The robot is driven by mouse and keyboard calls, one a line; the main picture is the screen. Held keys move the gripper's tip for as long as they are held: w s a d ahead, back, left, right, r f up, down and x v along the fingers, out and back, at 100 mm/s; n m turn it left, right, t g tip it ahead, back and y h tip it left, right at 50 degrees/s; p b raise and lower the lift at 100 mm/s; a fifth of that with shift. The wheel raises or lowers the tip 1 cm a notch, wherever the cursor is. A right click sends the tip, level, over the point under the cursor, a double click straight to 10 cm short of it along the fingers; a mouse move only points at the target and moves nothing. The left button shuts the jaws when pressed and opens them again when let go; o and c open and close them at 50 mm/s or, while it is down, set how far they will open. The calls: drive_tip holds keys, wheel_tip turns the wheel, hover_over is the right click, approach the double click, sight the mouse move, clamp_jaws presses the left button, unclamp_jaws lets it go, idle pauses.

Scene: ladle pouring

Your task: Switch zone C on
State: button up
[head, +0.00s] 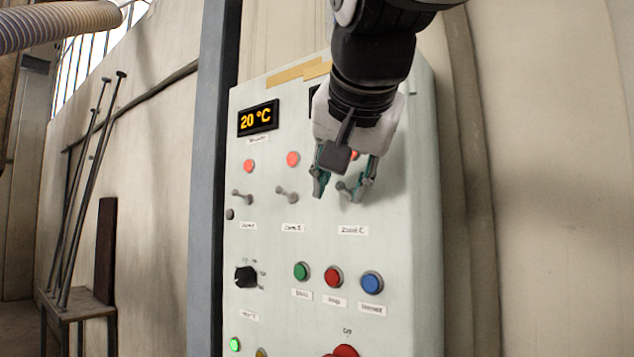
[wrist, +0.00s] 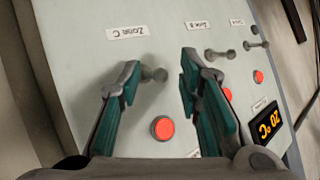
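The zone C toggle switch (wrist: 155,74) is a small grey lever beside the "Zone C" label (wrist: 127,33) in the wrist view. In the head view the label (head: 353,231) shows below my gripper. My gripper (head: 338,192) is open in front of the panel, and its green-padded fingers also show in the wrist view (wrist: 160,75). The toggle appears between the fingertips, closer to the left finger in the wrist view. I cannot tell whether they touch. The zone C lamp (wrist: 162,128) is red; in the head view my gripper partly hides it.
The pale control panel (head: 300,325) also bears two other toggles (head: 242,197) (head: 287,194) with red lamps, a "20 °C" display (head: 258,118), a black knob (head: 246,277), and green, red and blue buttons (head: 372,283). A red knob (head: 345,351) sits at the bottom.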

drive_tip(key=v, duration=1.1)
drive_tip(key=shift+s+r, duration=0.2)
drive_tip(key=shift+s, duration=0.15)
